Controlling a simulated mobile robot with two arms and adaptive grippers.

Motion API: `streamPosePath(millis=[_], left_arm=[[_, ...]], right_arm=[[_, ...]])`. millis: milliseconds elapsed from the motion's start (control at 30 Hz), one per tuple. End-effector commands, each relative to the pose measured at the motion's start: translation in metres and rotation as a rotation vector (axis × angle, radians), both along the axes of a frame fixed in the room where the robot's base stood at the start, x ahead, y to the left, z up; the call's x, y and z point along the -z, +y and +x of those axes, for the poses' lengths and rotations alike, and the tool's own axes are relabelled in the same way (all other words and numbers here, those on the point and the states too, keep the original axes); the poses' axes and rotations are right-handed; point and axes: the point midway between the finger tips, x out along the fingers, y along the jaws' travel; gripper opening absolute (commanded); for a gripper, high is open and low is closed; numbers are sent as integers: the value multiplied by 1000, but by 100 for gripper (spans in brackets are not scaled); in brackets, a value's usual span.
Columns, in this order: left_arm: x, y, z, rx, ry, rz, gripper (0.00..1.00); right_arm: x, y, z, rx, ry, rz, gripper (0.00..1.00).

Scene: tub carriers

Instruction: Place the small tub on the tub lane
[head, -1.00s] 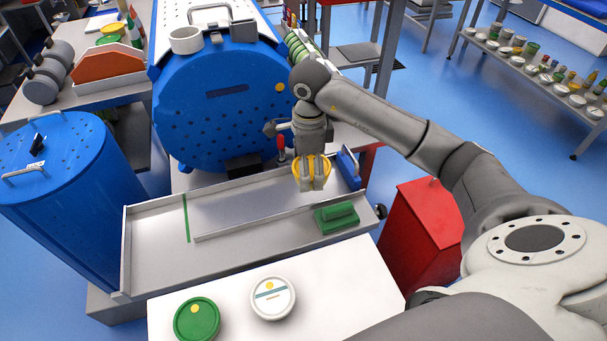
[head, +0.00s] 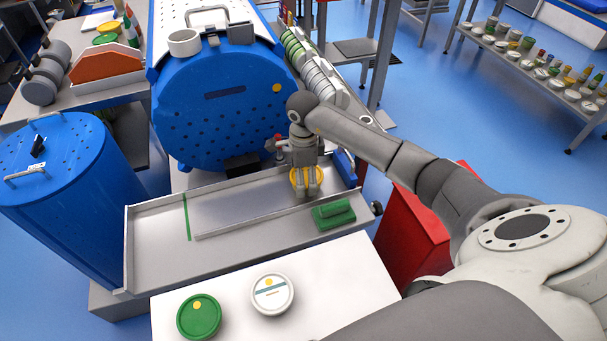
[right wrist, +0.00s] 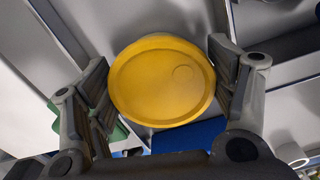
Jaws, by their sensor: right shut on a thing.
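The small tub has a yellow lid (head: 297,177); most of its body is hidden behind my right gripper in the head view. My right gripper (head: 307,190) is shut on the tub, with its fingers on opposite sides of the lid (right wrist: 162,80) in the right wrist view. The tub lane is the long grey metal tray (head: 158,243) with low walls. The gripper and tub are over the right part of this lane, behind a green block. I cannot tell whether the tub touches the lane floor. My left gripper is not in view.
A green block (head: 334,217) sits at the lane's right end. A green line (head: 187,218) crosses the lane's left part. A green-lidded tub (head: 199,317) and a white-lidded tub (head: 272,295) stand on the white table (head: 350,285) in front. A blue drum (head: 215,115) stands behind.

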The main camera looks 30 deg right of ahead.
Motion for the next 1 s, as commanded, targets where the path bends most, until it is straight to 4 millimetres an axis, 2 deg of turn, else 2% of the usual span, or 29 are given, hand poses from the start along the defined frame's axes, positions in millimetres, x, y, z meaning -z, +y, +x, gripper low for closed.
streamPosePath(millis=[100, 133, 300, 767, 867, 1000], left_arm=[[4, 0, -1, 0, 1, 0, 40], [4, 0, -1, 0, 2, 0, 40], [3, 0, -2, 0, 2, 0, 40], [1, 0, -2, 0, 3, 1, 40], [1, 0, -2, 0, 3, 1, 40], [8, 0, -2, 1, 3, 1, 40]], right_arm=[[4, 0, 0, 0, -1, 0, 48], [4, 0, 0, 0, 0, -1, 79], [2, 0, 0, 0, -1, 0, 99], [1, 0, 0, 0, 0, 0, 99], [-5, 0, 1, 0, -3, 0, 99], [-29, -1, 2, -1, -6, -3, 99]])
